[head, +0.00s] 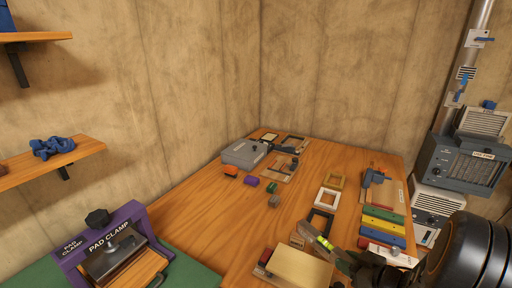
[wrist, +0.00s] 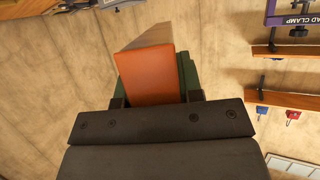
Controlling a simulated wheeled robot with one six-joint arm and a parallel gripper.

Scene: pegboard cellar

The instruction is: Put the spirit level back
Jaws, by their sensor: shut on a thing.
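The spirit level (head: 317,238) is a wooden bar with a yellow-green vial, near the bottom of the head view. My gripper (head: 345,262) is at its near right end and shut on it. In the wrist view the held bar (wrist: 148,72) shows an orange-brown end face and a paler long side running away from the camera. Dark green finger parts show beside it. The bar appears above the table, but its exact height is unclear. Its far end is hard to make out in the wrist view.
The wooden table (head: 215,215) carries a grey box (head: 244,153), small coloured blocks, frames (head: 328,200) and coloured bars (head: 383,225). A tan-topped block (head: 299,268) lies below the level. A purple pad clamp (head: 75,250) stands at left. The table's left middle is clear.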

